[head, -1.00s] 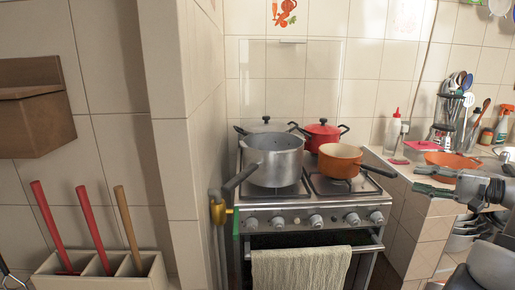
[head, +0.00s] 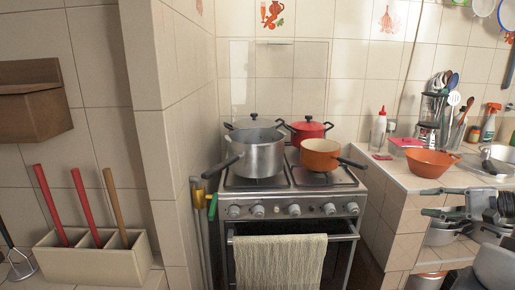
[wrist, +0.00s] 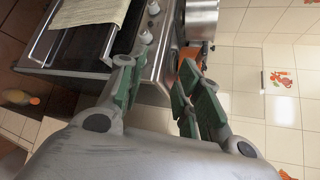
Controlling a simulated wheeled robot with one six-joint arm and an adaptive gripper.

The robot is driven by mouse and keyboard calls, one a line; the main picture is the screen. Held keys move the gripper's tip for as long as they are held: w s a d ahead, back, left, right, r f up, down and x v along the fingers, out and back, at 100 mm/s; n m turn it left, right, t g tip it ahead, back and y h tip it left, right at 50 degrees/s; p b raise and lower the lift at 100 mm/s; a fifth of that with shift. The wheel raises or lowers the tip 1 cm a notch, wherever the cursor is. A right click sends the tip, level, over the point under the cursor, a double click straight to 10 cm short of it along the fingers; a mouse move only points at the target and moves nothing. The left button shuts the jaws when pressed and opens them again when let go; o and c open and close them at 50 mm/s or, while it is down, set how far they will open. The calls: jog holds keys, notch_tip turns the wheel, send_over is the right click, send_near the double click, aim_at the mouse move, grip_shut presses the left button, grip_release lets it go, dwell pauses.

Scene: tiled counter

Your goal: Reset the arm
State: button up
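My gripper (head: 432,202) is at the right of the head view, in front of the tiled counter (head: 410,180) and below the orange bowl (head: 432,162). Its two fingers point left and stand apart with nothing between them. In the wrist view my gripper (wrist: 157,90) shows two green-padded fingers spread open, with the stove (wrist: 100,75) beyond them. The gripper looks clear of the stove and pots.
The stove (head: 290,209) holds a large grey pot (head: 258,158), an orange saucepan (head: 320,154) and a red pot (head: 308,131). A towel (head: 280,262) hangs on its handle. Utensils (head: 450,100) and bottles (head: 378,130) crowd the counter. Pans (head: 445,234) sit on shelves below.

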jog(key=s+a+n+g+h, duration=0.3)
jog(key=s+g+h, duration=0.4)
jog(key=s, duration=0.7)
jog(key=s+a+r+n+t+h, duration=0.1)
jog(key=a+r+n+t+h, duration=0.1)
jog(key=a+r+n+h, duration=0.2)
jog(key=a+r+n, duration=0.3)
jog(key=r+n, duration=0.1)
jog(key=r, duration=0.3)
jog(key=shift+n+t+h, duration=0.3)
jog(key=shift+n+t, duration=0.1)
